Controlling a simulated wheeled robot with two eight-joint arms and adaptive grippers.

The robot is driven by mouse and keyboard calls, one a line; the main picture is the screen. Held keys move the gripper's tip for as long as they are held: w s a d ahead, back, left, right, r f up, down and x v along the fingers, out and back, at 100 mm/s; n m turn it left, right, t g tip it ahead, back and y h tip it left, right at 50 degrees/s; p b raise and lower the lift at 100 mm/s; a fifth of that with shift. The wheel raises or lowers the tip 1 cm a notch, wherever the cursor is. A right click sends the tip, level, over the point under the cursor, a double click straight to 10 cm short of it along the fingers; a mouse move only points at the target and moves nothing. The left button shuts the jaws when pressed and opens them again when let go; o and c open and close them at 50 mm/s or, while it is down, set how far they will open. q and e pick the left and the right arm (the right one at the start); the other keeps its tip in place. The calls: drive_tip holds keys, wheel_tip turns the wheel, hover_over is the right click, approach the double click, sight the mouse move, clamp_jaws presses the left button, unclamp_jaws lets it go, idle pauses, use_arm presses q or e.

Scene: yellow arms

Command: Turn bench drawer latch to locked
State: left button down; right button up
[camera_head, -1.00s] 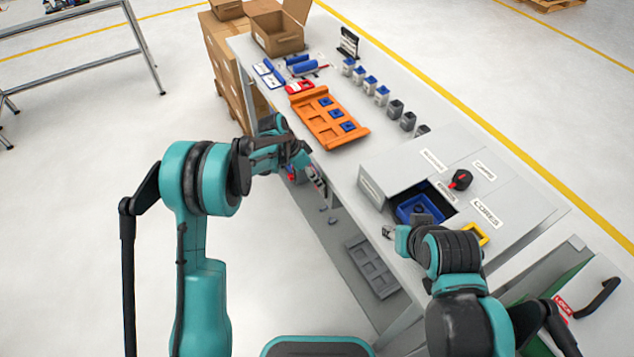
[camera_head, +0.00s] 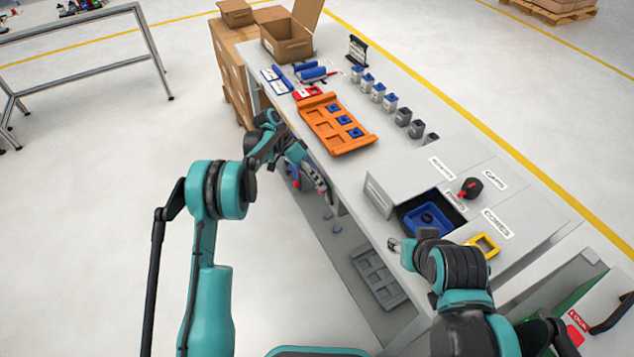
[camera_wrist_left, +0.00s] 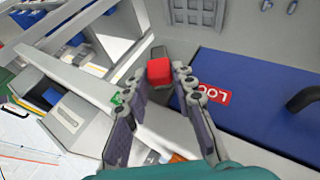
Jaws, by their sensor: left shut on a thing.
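My left gripper (camera_head: 318,182) is beside the bench's near edge. In the left wrist view, its two fingers (camera_wrist_left: 160,80) are on either side of a red block-shaped latch handle (camera_wrist_left: 159,71) and shut on it. The handle's mount is partly hidden by the fingers. In the head view, the latch handle is not clear behind the gripper. My right gripper (camera_head: 398,244) is near the bench's front edge, small and partly hidden by its arm; its jaws are unclear.
The bench (camera_head: 405,165) carries an orange tray (camera_head: 322,118), several small containers, an open cardboard box (camera_head: 287,38) and a grey compartment unit (camera_head: 395,180) with a blue bin (camera_head: 428,216). A grey tray (camera_head: 378,280) lies below. A red "LOCK" label (camera_head: 578,321) shows at lower right.

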use_arm(q)
drive_tip(key=c, duration=1.2)
unclamp_jaws()
drive_tip(key=v, duration=1.2)
drive_tip(key=shift+f, duration=0.1)
